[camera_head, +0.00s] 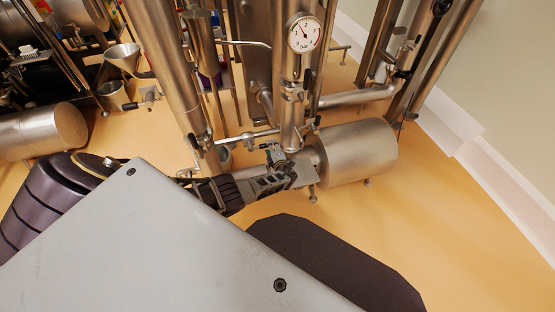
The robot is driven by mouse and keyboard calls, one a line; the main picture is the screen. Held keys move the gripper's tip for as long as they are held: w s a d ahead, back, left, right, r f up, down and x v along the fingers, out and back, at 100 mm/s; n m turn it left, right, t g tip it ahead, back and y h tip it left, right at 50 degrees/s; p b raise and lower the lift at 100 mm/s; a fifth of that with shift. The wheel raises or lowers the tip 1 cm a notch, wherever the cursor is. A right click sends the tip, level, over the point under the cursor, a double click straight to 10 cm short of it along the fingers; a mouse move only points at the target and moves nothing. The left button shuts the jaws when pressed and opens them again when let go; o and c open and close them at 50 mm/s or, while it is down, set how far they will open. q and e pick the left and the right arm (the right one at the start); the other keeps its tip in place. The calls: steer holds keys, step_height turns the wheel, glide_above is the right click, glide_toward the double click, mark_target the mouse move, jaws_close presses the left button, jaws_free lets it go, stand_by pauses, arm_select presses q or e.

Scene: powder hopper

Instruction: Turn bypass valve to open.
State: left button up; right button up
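My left gripper (300,172) reaches in from the left, low beside the foot of the vertical steel pipe (292,110). A small valve with a dark handle (268,146) sits at this pipe's foot, just above and behind the gripper fingers. The fingers are close to the valve; I cannot tell whether they touch it or how far apart they are. No label shows that this is the bypass valve. Another valve with a black handle (403,74) is on piping at the upper right, and one (131,106) is at the left. My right gripper is not in view.
A pressure gauge (304,34) is on the vertical pipe. A steel horizontal cylinder (357,152) stands right of my gripper, and another (42,132) lies at the left. A funnel (123,57) is at upper left. The yellow floor (450,220) is clear at the right, up to the wall.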

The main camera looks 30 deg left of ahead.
arm_select(q)
steer(key=v, duration=1)
steer(key=shift+s, duration=0.25)
stand_by(0.5)
steer(key=shift+d, duration=0.15)
stand_by(0.6)
